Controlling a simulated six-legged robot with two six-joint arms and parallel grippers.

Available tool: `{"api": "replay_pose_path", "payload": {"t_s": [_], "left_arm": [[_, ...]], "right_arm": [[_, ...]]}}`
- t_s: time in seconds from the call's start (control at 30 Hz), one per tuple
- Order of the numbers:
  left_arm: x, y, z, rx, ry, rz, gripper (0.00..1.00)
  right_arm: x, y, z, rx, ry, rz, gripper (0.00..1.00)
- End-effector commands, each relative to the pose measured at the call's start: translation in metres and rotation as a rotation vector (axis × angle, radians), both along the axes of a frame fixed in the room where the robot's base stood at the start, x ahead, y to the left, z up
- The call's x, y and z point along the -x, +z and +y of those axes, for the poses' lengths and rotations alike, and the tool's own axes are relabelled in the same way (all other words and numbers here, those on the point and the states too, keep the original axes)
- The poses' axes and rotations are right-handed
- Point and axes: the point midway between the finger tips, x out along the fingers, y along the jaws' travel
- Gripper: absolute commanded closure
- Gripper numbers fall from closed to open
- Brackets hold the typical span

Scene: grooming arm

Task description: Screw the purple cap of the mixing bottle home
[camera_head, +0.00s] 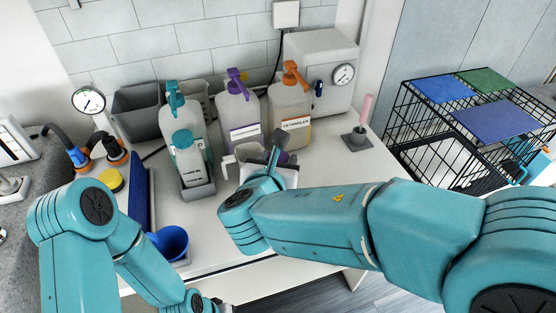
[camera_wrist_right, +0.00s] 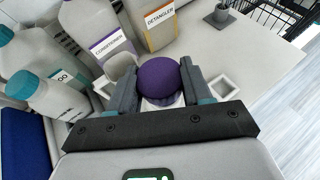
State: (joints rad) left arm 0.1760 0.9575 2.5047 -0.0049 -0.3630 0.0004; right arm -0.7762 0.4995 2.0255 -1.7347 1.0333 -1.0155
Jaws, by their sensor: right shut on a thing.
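The purple cap (camera_wrist_right: 165,80) sits between the two fingers of my right gripper (camera_wrist_right: 167,90) in the right wrist view. The gripper is shut on the cap's sides. In the head view my right gripper (camera_head: 275,155) is over the white table, and a little purple (camera_head: 284,158) shows beside its fingers. The mixing bottle is mostly hidden below the cap and gripper, so I cannot tell how the cap sits on it. My left arm hangs at the lower left in the head view. Only a bit of its wrist end (camera_head: 212,304) shows at the bottom edge, and its fingers cannot be made out.
Pump bottles with teal, purple (camera_head: 238,110) and orange (camera_head: 290,105) tops stand behind the gripper. A pale jug (camera_head: 228,165) is close at its left. A wire crate (camera_head: 400,125) is at the right.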

Motion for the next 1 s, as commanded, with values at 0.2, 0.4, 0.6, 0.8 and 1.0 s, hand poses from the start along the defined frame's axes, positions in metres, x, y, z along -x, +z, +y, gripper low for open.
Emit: {"api": "replay_pose_path", "payload": {"t_s": [0.2,0.4,0.6,0.8,1.0], "left_arm": [[0.000,-0.005,0.000,0.000,0.000,0.000,0.59],[0.000,-0.009,0.000,0.000,0.000,0.000,0.59],[0.000,-0.010,0.000,0.000,0.000,0.000,0.59],[0.000,-0.010,0.000,0.000,0.000,0.000,0.59],[0.000,-0.010,0.000,0.000,0.000,0.000,0.59]], "right_arm": [[0.000,-0.006,0.000,0.000,0.000,0.000,0.95],[0.000,-0.010,0.000,0.000,0.000,0.000,0.95],[0.000,-0.011,0.000,0.001,0.000,0.001,0.95],[0.000,-0.012,0.000,0.002,0.000,0.003,0.28],[0.000,-0.012,0.000,0.001,0.001,0.003,0.21]]}}
